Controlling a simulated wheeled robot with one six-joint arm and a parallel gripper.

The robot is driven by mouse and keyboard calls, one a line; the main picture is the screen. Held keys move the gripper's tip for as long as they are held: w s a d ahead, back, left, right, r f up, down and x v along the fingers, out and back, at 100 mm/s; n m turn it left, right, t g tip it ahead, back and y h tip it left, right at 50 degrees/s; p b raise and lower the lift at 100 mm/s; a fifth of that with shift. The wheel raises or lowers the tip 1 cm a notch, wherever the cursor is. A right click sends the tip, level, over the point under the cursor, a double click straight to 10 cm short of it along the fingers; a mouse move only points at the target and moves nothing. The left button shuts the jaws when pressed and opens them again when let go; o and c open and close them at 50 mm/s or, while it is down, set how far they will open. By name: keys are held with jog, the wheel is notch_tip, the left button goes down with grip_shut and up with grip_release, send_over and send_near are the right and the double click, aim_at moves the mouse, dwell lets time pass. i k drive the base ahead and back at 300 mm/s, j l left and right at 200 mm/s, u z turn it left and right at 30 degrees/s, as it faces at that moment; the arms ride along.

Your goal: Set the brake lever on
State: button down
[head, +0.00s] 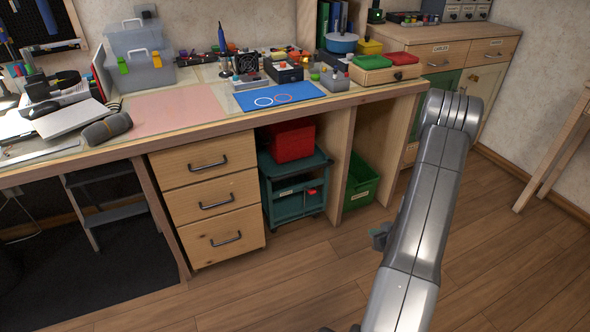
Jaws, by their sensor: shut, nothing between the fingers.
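A teal wheeled cart (268,182) stands under the bench, between the drawer unit and a wooden panel. A small red part (312,190) shows on its front at the right, beside a pale label. It looks like the brake lever, but it is too small to tell which way it is set. My gripper (380,236) shows only in part, at the left edge of my grey arm, which hides the rest. It is shut and holds nothing. In the picture it is right of the cart and lower, apart from it.
A red box (292,141) sits on the cart. A green crate (360,182) stands on the floor right of the panel. The wooden drawer unit (208,197) is left of the cart. The bench top (213,118) overhangs the cart. The wooden floor (290,275) in front is clear.

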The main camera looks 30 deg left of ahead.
aim_at(310, 191)
jog(key=i+j, duration=0.2)
jog(key=j, duration=0.2)
jog(key=i+j, duration=0.15)
jog(key=j, duration=0.25)
jog(key=i+j+u, duration=0.1)
jog(key=j, duration=0.3)
jog(key=i, duration=0.1)
